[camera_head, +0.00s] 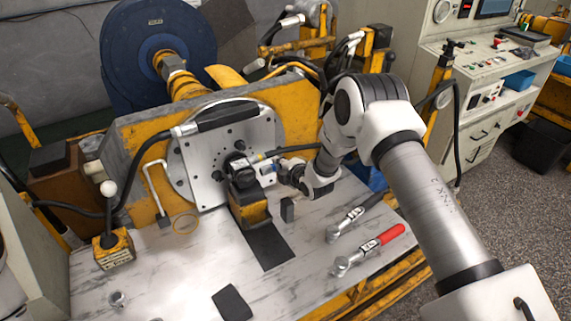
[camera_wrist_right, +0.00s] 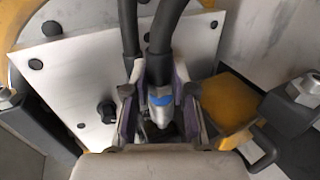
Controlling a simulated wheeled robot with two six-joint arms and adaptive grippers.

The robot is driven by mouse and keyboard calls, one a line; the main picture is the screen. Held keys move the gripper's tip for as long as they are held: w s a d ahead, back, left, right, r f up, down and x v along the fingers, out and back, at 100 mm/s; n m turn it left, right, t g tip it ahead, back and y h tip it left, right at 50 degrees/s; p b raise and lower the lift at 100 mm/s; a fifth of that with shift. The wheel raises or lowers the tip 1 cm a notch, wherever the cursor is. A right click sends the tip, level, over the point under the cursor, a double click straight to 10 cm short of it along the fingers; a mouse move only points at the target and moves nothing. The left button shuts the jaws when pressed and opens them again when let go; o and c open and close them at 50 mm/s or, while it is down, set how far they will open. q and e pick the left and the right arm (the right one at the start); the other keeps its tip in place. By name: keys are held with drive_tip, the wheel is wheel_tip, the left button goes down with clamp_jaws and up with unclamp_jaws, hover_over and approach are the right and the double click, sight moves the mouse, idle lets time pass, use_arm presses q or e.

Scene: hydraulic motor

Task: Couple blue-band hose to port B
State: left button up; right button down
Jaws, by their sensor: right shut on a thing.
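The black hydraulic motor (camera_head: 238,165) sits against the grey face plate (camera_head: 205,165), above a yellow block (camera_head: 250,209). My right gripper (camera_head: 279,174) is at the motor's right side. In the right wrist view my right gripper (camera_wrist_right: 158,108) is shut around a metal hose fitting with a blue band (camera_wrist_right: 161,99). A black hose (camera_wrist_right: 165,35) runs up from it. A second black hose (camera_wrist_right: 130,30) runs beside it. The fitting's tip is in shadow, so I cannot tell whether it is seated on a port. My left gripper is not in view.
A red-handled wrench (camera_head: 370,249) and a dark-handled wrench (camera_head: 352,218) lie on the table at front right. A lever with a white knob (camera_head: 109,190) stands at left. A black pad (camera_head: 233,302) lies at front. The table's front left is mostly clear.

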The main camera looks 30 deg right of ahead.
drive_tip(key=shift+a, duration=1)
idle(0.9)
drive_tip(key=c, duration=0.9)
unclamp_jaws()
drive_tip(key=shift+p+v, duration=0.65)
drive_tip(key=shift+v, duration=0.25)
drive_tip(key=p+v, duration=0.3)
drive_tip(key=v, duration=0.2)
drive_tip(key=shift+s+r, duration=0.1)
drive_tip(key=shift+s, duration=0.1)
